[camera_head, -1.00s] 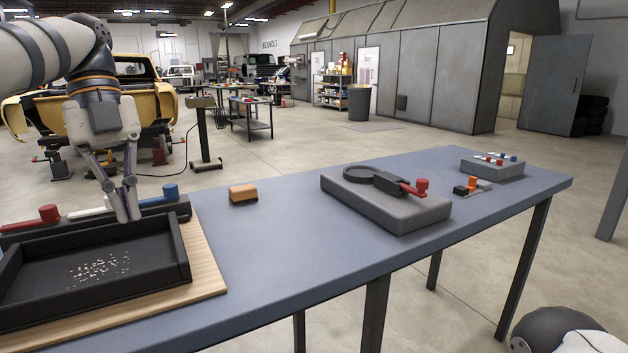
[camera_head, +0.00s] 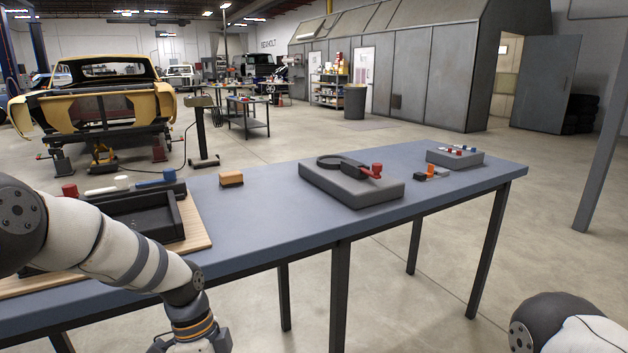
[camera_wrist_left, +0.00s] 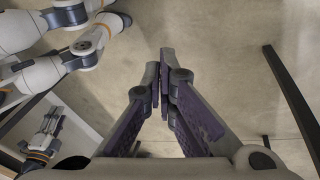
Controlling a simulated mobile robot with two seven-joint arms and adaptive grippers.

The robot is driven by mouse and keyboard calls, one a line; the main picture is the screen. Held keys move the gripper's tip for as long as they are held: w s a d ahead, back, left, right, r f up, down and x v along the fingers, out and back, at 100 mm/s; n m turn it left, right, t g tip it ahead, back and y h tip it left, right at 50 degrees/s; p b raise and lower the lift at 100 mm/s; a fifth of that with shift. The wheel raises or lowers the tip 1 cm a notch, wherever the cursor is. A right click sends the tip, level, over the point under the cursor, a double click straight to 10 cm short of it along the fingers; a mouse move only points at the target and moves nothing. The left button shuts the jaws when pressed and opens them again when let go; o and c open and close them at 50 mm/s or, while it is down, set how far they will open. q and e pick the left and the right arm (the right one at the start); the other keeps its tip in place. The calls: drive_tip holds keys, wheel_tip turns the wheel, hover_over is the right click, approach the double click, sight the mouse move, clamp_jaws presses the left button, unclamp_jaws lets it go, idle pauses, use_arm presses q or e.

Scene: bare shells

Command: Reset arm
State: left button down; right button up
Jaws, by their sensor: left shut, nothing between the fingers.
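My left gripper (camera_wrist_left: 160,72) is shut and empty in the left wrist view, its two dark fingers together above the bare floor. In the head view my left arm reaches down in front of the table's near edge, and its fingers are cut off by the bottom of the picture. In the left wrist view another of my arms shows at the left. A small gripper-like end (camera_wrist_left: 50,122) there may be my right gripper, too small to read.
The blue-grey table (camera_head: 265,215) carries a black tray (camera_head: 150,215) on a wooden board, an orange-brown block (camera_head: 231,178), a grey fixture with a red knob (camera_head: 350,188) and a small grey block with coloured pegs (camera_head: 455,157). Dark table legs (camera_wrist_left: 290,100) stand near my left gripper.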

use_arm(q)
drive_tip(key=s+f+n, duration=0.5)
drive_tip(key=s+f, duration=0.1)
drive_tip(key=s, duration=0.4)
drive_tip(key=s+f+n, duration=0.4)
drive_tip(key=s+f, duration=0.2)
drive_tip(key=s, duration=0.4)
drive_tip(key=s+a+r+n, duration=0.1)
drive_tip(key=s+a+n, duration=0.1)
drive_tip(key=s, duration=0.3)
drive_tip(key=s+a+r+n+y+p, duration=0.1)
drive_tip(key=s+a+n, duration=0.1)
drive_tip(key=s, duration=0.4)
drive_tip(key=s+a+r+n+y, duration=0.1)
drive_tip(key=s+a+n, duration=0.1)
drive_tip(key=s+n, duration=0.2)
drive_tip(key=shift+s+a, duration=0.2)
drive_tip(key=shift+s, duration=0.9)
use_arm(e)
drive_tip(key=shift+w+r+t, duration=0.4)
drive_tip(key=shift+w+r, duration=0.5)
